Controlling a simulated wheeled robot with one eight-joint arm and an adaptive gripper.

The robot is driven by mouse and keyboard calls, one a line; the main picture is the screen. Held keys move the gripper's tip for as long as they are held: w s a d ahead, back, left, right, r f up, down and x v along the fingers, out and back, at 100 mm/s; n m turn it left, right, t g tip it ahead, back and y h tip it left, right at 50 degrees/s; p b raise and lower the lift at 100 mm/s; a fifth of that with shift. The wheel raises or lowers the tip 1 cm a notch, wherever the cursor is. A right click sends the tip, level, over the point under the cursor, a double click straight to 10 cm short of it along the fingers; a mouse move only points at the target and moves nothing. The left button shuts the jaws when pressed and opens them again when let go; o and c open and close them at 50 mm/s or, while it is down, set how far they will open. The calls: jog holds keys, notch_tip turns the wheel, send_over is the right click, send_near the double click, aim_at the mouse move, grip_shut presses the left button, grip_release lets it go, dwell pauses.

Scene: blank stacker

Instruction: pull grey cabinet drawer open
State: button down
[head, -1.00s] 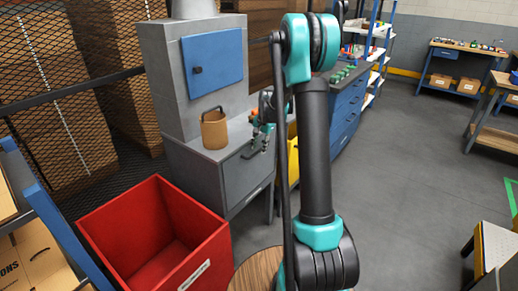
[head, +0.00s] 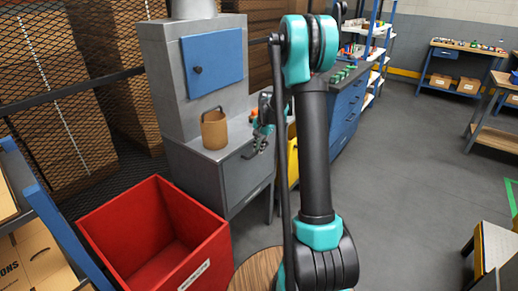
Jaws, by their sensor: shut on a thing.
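The grey cabinet (head: 190,165) stands left of centre in the head view, with a grey drawer front (head: 246,182) on its right-hand face. My gripper (head: 257,150) is at the upper part of that drawer front and is shut on the drawer handle, which is small and partly hidden by the fingers. No clear gap shows around the drawer front, so I cannot tell how far it stands out. My arm covers the area just right of the cabinet.
A tan bucket-like container (head: 214,130) stands on the cabinet top, below a blue door (head: 212,62). A red bin (head: 160,235) stands on the floor in front. A yellow object (head: 293,160) and a blue drawer unit (head: 347,115) are beyond my arm.

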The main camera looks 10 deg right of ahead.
jog(key=s+d, duration=1.7)
jog(key=s, duration=0.2)
jog(key=shift+s+d, duration=0.15)
jog(key=shift+d, duration=0.1)
jog(key=c, duration=1.6)
grip_release()
jog(key=shift+o, duration=0.2)
jog(key=shift+r, duration=0.15)
notch_tip(320, 180, up, 12)
jog(key=s+d, duration=0.1)
jog(key=shift+s+d+f, duration=0.25)
jog(key=shift+s+d, duration=0.05)
jog(key=shift+s, duration=0.05)
